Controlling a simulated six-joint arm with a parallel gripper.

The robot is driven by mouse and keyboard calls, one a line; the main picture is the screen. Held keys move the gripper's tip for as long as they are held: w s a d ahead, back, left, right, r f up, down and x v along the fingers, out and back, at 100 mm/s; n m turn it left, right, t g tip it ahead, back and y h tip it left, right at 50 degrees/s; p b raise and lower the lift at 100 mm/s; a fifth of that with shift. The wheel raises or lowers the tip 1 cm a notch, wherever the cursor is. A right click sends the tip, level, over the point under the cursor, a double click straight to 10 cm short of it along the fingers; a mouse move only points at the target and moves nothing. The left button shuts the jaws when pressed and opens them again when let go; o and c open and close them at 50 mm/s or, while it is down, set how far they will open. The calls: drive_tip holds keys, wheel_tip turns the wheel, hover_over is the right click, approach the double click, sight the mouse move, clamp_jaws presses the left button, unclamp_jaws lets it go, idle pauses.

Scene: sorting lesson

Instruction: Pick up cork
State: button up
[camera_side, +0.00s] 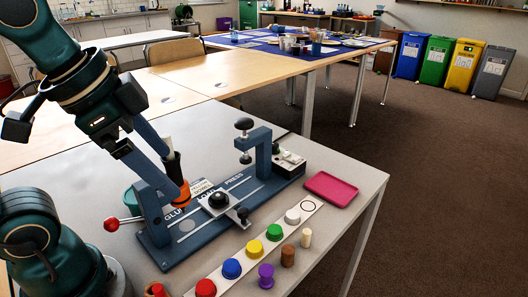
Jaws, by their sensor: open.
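A small brown stopper (288,256), which looks like the cork, stands upright on the grey table in front of the white strip, between a purple piece and a cream peg. My gripper (177,179) is open, with its fingers over the left part of the blue press, up and to the left of the brown stopper and well apart from it. An orange part (182,196) shows at the lower fingertip; I cannot tell whether it belongs to the finger.
A white strip (216,280) carries red, blue, yellow, green and white caps. The purple piece (266,276) and cream peg (306,238) flank the stopper. A pink tray (331,189) lies right.

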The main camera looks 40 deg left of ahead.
drive_tip(key=shift+c, duration=1.4)
